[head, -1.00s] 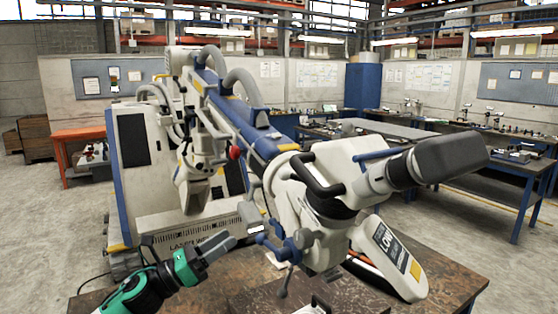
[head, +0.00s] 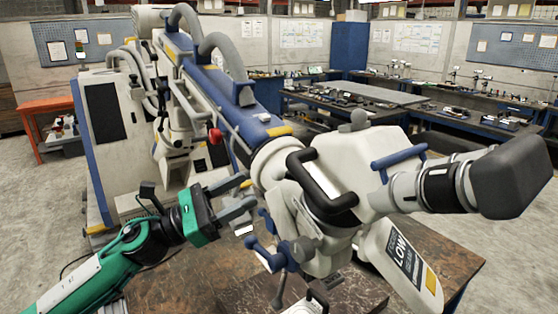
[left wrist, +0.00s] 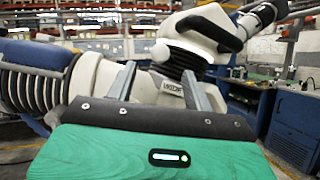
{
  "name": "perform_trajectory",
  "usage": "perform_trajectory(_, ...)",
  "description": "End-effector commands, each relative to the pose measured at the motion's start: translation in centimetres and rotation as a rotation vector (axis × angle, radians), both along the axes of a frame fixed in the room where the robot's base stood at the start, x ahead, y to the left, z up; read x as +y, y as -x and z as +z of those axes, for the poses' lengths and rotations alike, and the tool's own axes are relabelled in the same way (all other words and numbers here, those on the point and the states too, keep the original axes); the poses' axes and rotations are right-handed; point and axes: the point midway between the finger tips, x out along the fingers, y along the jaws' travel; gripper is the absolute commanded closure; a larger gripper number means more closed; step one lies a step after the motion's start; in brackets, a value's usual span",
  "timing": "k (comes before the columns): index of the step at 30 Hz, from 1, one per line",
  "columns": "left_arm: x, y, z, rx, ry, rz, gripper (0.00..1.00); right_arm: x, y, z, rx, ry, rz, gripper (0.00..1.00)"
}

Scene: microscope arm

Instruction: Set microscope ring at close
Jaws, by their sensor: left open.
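The microscope head (head: 352,165) is white with a black handle (head: 325,180) and a dark eyepiece block (head: 515,175). A light ring-like collar (head: 405,190) sits on its eyepiece tube; I cannot tell if this is the task's ring. Blue knobs (head: 268,255) hang at its lower left. My right gripper is out of view.
The microscope's blue-and-white arm (head: 225,105) runs back to a white cabinet (head: 105,140). A brown worktop (head: 440,255) lies beneath the head. Workbenches (head: 400,98) with small items stand at the back. Open floor (head: 45,215) shows at the left.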

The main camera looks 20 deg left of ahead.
Motion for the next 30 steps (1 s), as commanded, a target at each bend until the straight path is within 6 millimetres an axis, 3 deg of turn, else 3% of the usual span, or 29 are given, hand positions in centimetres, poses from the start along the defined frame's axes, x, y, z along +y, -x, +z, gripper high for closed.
perform_trajectory(3,-1.3,-1.0,1.3,-0.001,0.002,-0.001,0.48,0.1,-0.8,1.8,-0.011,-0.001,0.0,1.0)
perform_trajectory(15,-5.4,-4.1,3.2,0.0,0.002,0.0,0.48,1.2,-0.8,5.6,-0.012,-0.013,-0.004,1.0)
perform_trajectory(30,-6.7,-4.9,3.3,0.001,0.0,0.001,0.48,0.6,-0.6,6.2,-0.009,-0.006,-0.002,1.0)
